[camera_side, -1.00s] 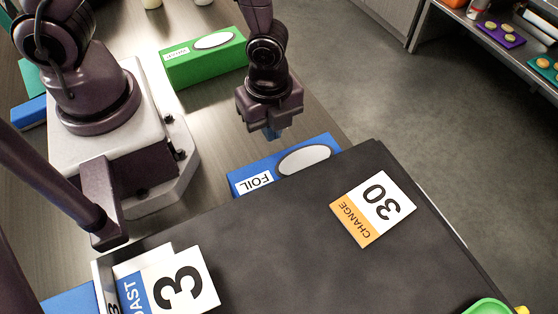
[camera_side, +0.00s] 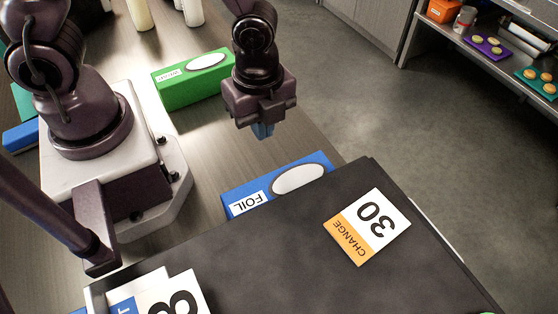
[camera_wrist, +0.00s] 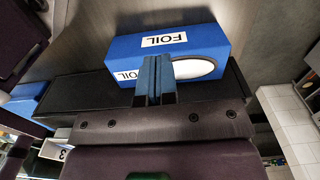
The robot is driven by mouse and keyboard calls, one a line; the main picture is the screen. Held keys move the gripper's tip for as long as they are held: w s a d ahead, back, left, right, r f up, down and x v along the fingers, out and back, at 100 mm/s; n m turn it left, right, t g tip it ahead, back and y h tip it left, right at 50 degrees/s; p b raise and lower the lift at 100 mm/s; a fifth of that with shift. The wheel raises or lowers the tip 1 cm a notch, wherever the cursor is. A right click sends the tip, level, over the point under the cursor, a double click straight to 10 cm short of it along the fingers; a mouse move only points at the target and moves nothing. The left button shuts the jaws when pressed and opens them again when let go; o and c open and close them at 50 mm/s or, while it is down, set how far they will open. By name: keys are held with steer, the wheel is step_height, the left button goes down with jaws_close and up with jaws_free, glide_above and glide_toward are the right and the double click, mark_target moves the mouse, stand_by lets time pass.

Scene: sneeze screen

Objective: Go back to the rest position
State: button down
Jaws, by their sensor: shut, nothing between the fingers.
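My gripper (camera_side: 263,130) hangs over the wooden counter in the side view, behind the blue FOIL box (camera_side: 235,205) and apart from it. Its blue fingers point down. In the wrist view my gripper (camera_wrist: 155,75) has its two blue fingers pressed together with nothing between them. The FOIL box (camera_wrist: 210,42) shows beyond the fingers there, and they cover part of its front. No marker for the rest position shows.
A large dark panel (camera_side: 290,255) lies in front of the FOIL box and bears an orange and white CHANGE 30 card (camera_side: 368,226). A green box (camera_side: 195,85) stands on the counter behind. A shelf with trays (camera_side: 495,47) is at the far right. The counter's right side borders open floor.

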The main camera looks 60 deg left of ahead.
steer(key=s+a+r+n+t, duration=0.2)
steer(key=a+r+n, duration=0.3)
steer(key=r+n, duration=0.3)
steer(key=s+a+r+n+t, duration=0.2)
steer(key=a+r+n, duration=0.4)
steer(key=r+n, duration=0.3)
step_height(320, 180, up, 5)
steer(key=shift+s+f+n+t, duration=0.1)
steer(key=shift+s+n+t, duration=0.2)
steer(key=shift+t, duration=0.5)
